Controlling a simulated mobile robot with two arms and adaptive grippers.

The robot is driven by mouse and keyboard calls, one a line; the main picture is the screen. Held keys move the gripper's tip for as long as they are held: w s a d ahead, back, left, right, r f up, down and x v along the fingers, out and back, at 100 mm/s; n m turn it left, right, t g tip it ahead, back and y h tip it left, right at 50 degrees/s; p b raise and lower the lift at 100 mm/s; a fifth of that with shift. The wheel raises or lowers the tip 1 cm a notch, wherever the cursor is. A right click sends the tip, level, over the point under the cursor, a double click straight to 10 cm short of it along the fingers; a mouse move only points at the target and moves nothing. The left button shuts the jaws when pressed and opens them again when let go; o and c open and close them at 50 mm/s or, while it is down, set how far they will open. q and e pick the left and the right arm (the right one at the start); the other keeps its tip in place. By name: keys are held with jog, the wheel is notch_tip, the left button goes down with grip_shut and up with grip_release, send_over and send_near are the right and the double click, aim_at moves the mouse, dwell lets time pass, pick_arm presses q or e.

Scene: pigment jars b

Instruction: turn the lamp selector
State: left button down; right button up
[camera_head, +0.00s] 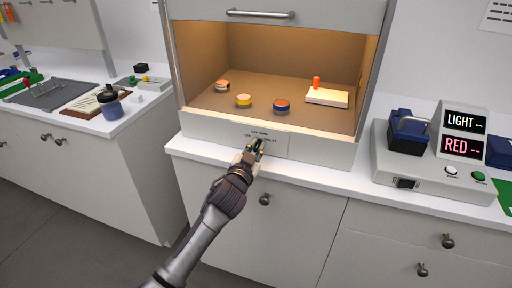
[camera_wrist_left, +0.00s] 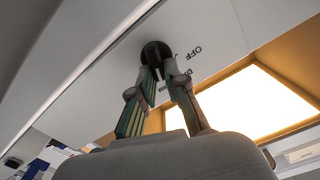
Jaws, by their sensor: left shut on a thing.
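The lamp selector is a dark round knob on the front panel (camera_head: 200,128) of the lit cabinet. In the left wrist view the selector (camera_wrist_left: 155,52) sits between my left fingertips, with printed labels, one reading OFF, beside it. My left gripper (camera_head: 257,148) is at this panel, its fingers shut on the selector; it also shows in the left wrist view (camera_wrist_left: 164,72). In the head view the gripper hides most of the selector and part of its labels. My right gripper is in neither view.
A device with a display (camera_head: 462,122) stands on the counter at right.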

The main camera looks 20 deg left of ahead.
pick_arm(q)
jog(key=c, duration=1.2)
grip_release()
jog(key=s, duration=1.2)
jog(key=shift+a, duration=0.2)
